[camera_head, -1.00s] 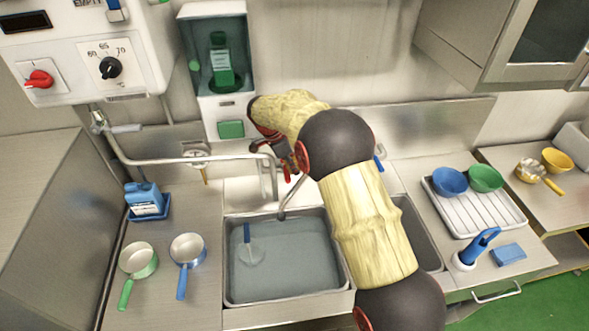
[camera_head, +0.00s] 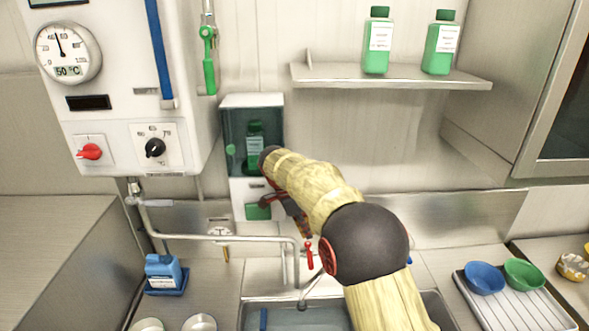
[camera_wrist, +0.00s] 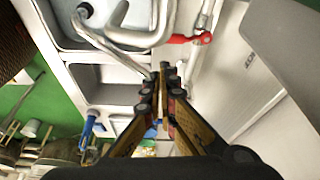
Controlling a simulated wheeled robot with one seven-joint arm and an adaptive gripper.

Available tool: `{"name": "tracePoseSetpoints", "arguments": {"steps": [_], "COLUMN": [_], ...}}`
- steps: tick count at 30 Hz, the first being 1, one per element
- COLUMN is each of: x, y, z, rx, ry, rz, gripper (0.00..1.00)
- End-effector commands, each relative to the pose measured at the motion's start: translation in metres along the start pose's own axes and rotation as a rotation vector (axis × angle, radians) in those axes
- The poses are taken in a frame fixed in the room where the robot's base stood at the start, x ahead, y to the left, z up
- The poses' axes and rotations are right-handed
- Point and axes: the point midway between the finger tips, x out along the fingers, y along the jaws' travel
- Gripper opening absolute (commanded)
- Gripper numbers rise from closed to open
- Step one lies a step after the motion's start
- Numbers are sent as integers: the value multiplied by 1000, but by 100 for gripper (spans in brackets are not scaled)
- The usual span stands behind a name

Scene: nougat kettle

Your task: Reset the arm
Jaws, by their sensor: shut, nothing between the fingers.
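My arm reaches up from the lower right in the head view, in pale yellow sleeves with a dark round joint. My gripper (camera_wrist: 166,75) shows from behind in the wrist view, its two fingers close together with nothing between them. In the head view my gripper (camera_head: 302,228) is small and partly hidden by my arm, in front of the dispenser (camera_head: 252,150) and above the tap pipe (camera_head: 215,239). In the wrist view the fingertips appear near the metal pipe (camera_wrist: 120,48); whether they touch it I cannot tell.
The sink (camera_head: 285,318) lies below. Green bottles (camera_head: 378,45) stand on the shelf (camera_head: 400,78). A blue bowl (camera_head: 485,278) and a green bowl (camera_head: 523,273) sit on the rack (camera_head: 520,310). A red-knobbed control box (camera_head: 120,100) hangs at upper left.

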Motion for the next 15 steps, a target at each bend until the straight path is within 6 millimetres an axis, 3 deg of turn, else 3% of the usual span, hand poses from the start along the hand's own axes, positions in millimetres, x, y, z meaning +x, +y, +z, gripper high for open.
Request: {"name": "tracePoseSetpoints", "arguments": {"steps": [5, 15], "x": [-16, -55], "y": [20, 122], "z": [-18, -72], "rx": [-79, -440], "ry": [-28, -103], "rz": [-27, -159], "gripper": [0, 0]}}
